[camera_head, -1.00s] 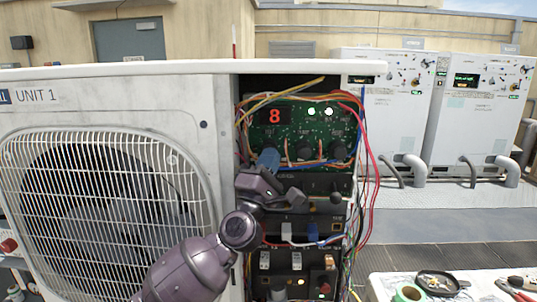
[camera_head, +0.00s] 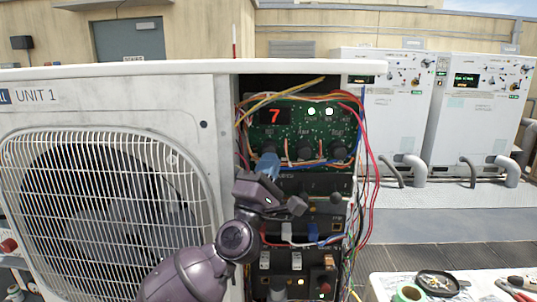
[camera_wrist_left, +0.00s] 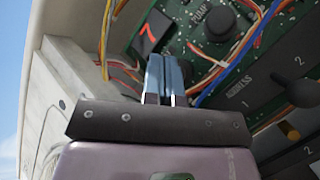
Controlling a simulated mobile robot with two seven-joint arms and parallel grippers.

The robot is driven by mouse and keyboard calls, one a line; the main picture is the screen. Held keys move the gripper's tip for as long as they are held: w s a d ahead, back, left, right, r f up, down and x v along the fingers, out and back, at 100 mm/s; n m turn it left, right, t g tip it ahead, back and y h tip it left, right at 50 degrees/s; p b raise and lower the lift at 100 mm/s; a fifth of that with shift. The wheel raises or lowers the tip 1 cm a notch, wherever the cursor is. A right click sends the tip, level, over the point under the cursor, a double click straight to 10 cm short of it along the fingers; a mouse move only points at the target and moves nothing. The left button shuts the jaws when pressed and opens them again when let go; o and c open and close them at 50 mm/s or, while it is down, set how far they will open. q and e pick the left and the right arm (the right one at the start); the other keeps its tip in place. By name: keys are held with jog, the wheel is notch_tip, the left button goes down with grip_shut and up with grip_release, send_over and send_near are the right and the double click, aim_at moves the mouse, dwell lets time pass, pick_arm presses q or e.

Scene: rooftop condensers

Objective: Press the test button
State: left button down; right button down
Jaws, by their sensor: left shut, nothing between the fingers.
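The green control board (camera_head: 290,126) sits in the open bay of the unit, with a red digit 7 (camera_head: 275,117) lit on it. The digit also shows in the wrist view (camera_wrist_left: 148,38). Two white round lights or buttons (camera_head: 319,112) sit right of it, and dark round knobs (camera_head: 304,150) lie below. The lettering is too small for me to tell which control is the test button. My left gripper (camera_head: 268,163), shut and empty, points at the board's lower left; its fingertips (camera_wrist_left: 165,62) are below the digit. Whether they touch anything is unclear. My right gripper is not in view.
Yellow and orange wires (camera_head: 285,97) arch over the board, and red wires (camera_head: 372,150) hang at right. Black modules (camera_head: 318,185) with levers sit below. A fan grille (camera_head: 90,215) is at left. A tool table (camera_head: 455,278) stands at lower right.

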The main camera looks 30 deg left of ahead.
pick_arm(q)
jog(key=s+d, duration=0.2)
jog(key=s, duration=0.1)
jog(key=shift+s, duration=0.2)
dwell(0.9)
